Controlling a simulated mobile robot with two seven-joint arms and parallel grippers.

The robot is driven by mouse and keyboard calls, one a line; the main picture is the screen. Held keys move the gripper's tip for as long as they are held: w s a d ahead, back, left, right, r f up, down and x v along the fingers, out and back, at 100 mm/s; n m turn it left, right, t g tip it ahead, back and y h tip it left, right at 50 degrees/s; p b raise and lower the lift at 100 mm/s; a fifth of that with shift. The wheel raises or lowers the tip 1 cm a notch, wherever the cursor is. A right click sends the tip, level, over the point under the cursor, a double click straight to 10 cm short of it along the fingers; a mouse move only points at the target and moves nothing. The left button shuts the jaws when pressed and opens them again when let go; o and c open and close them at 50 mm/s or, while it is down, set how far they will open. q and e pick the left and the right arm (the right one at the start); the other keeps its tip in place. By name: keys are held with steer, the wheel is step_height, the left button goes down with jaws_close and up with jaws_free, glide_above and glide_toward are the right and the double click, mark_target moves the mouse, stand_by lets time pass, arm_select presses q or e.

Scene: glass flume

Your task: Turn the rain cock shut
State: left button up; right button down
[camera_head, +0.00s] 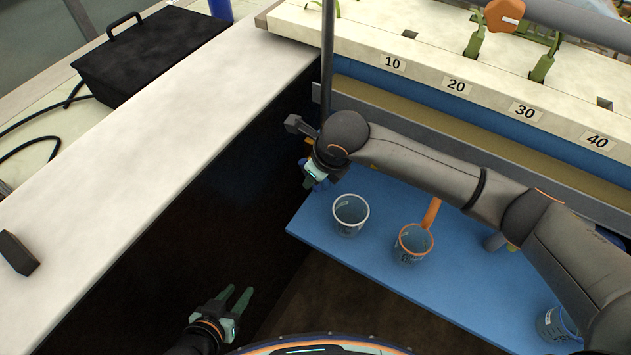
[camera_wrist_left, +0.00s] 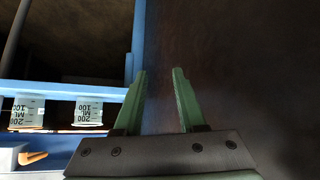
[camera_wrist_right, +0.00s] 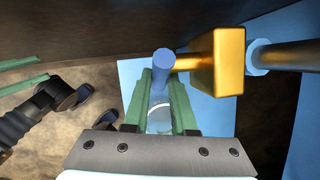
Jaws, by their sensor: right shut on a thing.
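The rain cock has a brass body (camera_wrist_right: 215,62) and a blue handle (camera_wrist_right: 162,66), both in the right wrist view. In the head view a bit of the brass (camera_head: 310,142) shows beside my right wrist. My right gripper (camera_wrist_right: 160,82) is shut on the blue handle, with a finger on each side; the brass body is just right of the fingers. In the head view my right gripper (camera_head: 309,182) is above the blue shelf's far left corner, partly hidden by my arm. My left gripper (camera_head: 240,298) is open and empty, low at the front, apart from the cock.
A clear beaker (camera_head: 350,214) and an orange-rimmed beaker (camera_head: 414,243) stand on the blue shelf (camera_head: 370,265), with another beaker (camera_head: 553,323) at its right. A pale ledge (camera_head: 130,165) runs along the left. A numbered flume edge (camera_head: 490,95) lies behind.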

steer(key=shift+w+f+t+y+b, duration=0.1)
steer(key=shift+f+t+y+b, duration=0.35)
steer(key=shift+b, duration=0.55)
steer(key=shift+a+y+b, duration=0.1)
steer(key=shift+y+b, duration=0.25)
steer(key=shift+b, duration=0.4)
steer(key=shift+w+a+r+t+y+b, duration=0.1)
steer(key=shift+r+t+y+b, duration=0.05)
steer(key=shift+t+y+b, duration=0.2)
steer(key=shift+r, duration=0.1)
arm_select(q)
steer(key=f, duration=0.3)
steer(key=shift+w+d+f, duration=0.1)
steer(key=shift+w+d, duration=0.15)
steer(key=shift+d, duration=0.1)
arm_select(e)
steer(key=c, duration=1)
jaws_free()
